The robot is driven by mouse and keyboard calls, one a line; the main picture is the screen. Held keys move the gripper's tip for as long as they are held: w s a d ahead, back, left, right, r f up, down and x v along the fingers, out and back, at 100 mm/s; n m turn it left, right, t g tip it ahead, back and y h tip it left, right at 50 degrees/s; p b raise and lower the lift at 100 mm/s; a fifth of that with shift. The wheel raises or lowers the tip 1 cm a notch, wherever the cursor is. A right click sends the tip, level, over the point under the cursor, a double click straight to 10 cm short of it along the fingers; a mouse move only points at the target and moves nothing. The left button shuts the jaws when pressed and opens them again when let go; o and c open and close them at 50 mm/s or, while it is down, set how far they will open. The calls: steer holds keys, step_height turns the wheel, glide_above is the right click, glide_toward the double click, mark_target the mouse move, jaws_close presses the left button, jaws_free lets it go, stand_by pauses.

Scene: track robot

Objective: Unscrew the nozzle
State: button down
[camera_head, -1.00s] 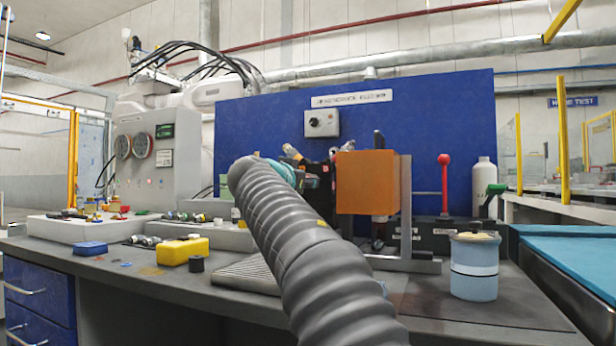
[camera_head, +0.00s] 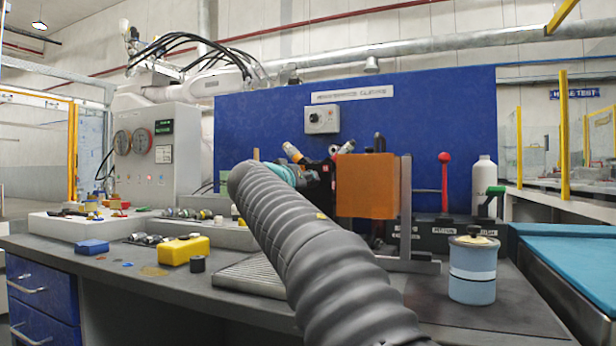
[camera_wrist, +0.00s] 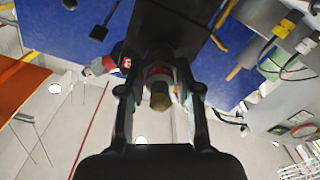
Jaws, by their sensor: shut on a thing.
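In the wrist view, my gripper (camera_wrist: 160,108) has its two black fingers on either side of a nozzle (camera_wrist: 159,88) with a red and pale collar and a brass hex-shaped tip. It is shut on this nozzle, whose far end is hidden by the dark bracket. A second fitting (camera_wrist: 103,65), pale with a red part, sticks out to the left, apart from the fingers. In the head view my gripper (camera_head: 318,180) is beside the orange block, partly behind my grey sleeved arm.
The orange block (camera_head: 366,186) stands close on the right against a grey metal upright (camera_head: 405,205). A blue panel (camera_head: 450,110) rises behind. A blue-grey canister (camera_head: 472,270) stands at the right, and a yellow box (camera_head: 185,250) at the left. The bench front between is partly clear.

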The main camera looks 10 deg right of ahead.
steer(key=n+p, duration=0.2)
steer(key=n, duration=0.3)
steer(key=shift+r, duration=0.15)
steer(key=shift+n+p, duration=0.55)
steer(key=shift+n, duration=0.35)
steer(key=shift+n+p, duration=0.5)
steer(key=shift+n, duration=0.1)
steer(key=n+p, duration=0.2)
steer(key=n, duration=0.1)
steer(key=n+p, duration=0.3)
steer(key=n, duration=0.2)
steer(key=shift+n, duration=1.5)
